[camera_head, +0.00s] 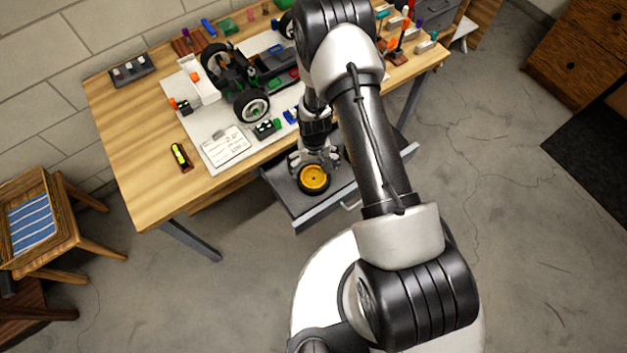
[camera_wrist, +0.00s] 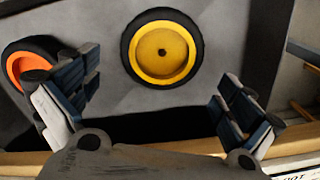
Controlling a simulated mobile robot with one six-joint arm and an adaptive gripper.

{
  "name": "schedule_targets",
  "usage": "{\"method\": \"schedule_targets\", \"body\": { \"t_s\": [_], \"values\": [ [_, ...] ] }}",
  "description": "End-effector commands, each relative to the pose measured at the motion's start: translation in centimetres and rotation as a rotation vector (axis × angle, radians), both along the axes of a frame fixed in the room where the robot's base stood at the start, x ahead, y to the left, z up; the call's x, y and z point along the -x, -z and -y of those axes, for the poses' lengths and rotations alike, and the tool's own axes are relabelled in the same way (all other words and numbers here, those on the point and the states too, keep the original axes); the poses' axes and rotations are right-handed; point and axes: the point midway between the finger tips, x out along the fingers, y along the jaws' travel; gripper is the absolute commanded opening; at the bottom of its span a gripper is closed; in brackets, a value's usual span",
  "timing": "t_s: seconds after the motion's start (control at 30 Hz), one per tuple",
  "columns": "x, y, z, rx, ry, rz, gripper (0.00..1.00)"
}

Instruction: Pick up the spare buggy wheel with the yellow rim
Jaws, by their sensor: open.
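The spare wheel with the yellow rim (camera_head: 314,178) has a black tyre and lies flat in an open grey drawer (camera_head: 299,214) under the workbench. In the wrist view the yellow-rimmed wheel (camera_wrist: 162,50) is at upper centre, fully visible. My gripper (camera_wrist: 160,98) is open and empty, its fingers apart to the lower left and lower right of the wheel, not visibly touching it. In the head view my gripper (camera_head: 316,160) is over the drawer, close to the wheel.
A wheel with an orange rim (camera_wrist: 22,68) lies in the drawer beside my left finger, partly hidden by it. The wooden workbench (camera_head: 130,150) stands behind the drawer, with a partly built buggy (camera_head: 262,72) and small parts on top. The concrete floor in front is clear.

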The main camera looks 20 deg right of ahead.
Motion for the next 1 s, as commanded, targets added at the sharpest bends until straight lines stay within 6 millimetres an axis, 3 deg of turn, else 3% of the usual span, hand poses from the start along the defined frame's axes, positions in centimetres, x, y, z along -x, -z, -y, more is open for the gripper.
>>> {"method": "schedule_targets", "body": {
  "t_s": [0.1,0.37,0.63,0.87,1.0],
  "values": [
    [0.0,1.6,0.0,0.000,0.000,0.001,1.00],
    [0.0,3.0,-0.1,0.000,0.000,0.000,1.00],
    [0.0,6.9,-0.2,0.000,0.000,0.000,1.00],
    [0.0,7.1,-0.2,0.000,0.000,0.001,1.00],
    [0.0,7.1,-0.2,0.000,0.000,0.001,0.92]
  ]
}}
